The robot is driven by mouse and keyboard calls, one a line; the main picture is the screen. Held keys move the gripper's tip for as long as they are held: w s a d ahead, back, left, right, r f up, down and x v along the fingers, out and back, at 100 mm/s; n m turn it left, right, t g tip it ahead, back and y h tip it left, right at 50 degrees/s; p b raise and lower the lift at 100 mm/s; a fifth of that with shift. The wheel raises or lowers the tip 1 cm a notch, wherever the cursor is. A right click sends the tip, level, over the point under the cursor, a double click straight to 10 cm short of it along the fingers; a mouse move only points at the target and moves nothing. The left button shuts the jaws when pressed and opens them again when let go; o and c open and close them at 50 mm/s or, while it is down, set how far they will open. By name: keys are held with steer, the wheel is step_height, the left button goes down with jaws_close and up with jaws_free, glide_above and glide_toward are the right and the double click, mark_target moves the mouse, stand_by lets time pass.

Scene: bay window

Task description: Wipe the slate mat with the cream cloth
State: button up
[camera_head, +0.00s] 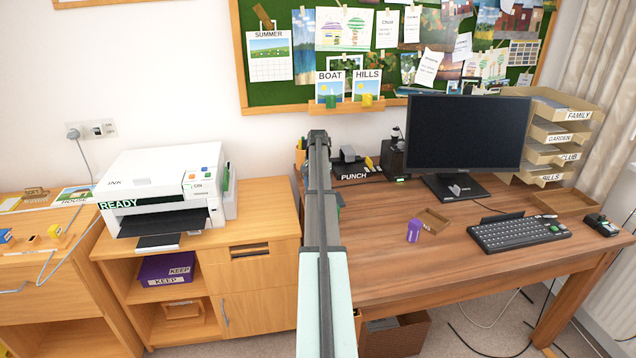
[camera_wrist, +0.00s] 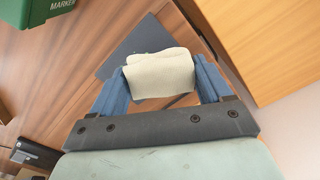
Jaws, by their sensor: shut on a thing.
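In the wrist view the cream cloth (camera_wrist: 160,72) is a folded pad between the two blue fingers of my gripper (camera_wrist: 161,82). My gripper is shut on it. The dark grey slate mat (camera_wrist: 142,36) lies on the brown wooden desktop just beyond the cloth, and the cloth covers part of it. I cannot tell whether the cloth touches the mat. In the head view my arm hides the cloth, the mat and the gripper.
A green marker box (camera_wrist: 36,10) stands at the wrist view's upper left. In the head view the desk (camera_head: 400,265) holds a monitor (camera_head: 467,135), a keyboard (camera_head: 520,232), a purple pot (camera_head: 413,231) and a small tray (camera_head: 434,221). A printer (camera_head: 165,190) stands on the left cabinet.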

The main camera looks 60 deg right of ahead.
steer(key=shift+f, duration=0.8)
step_height(320, 180, down, 2)
steer(key=shift+f, duration=0.2)
steer(key=shift+s+d+r, duration=0.2)
steer(key=shift+s+d, duration=0.45)
steer(key=shift+c, duration=0.4)
steer(key=shift+s+d, duration=2.1)
steer(key=shift+d, duration=0.05)
steer(key=w+a, duration=0.5)
steer(key=a, duration=0.1)
steer(key=shift+w, duration=0.3)
steer(key=shift+d+r, duration=0.15)
steer(key=shift+r, duration=0.15)
step_height(320, 180, up, 7)
steer(key=shift+r, duration=0.2)
steer(key=shift+s, duration=0.1)
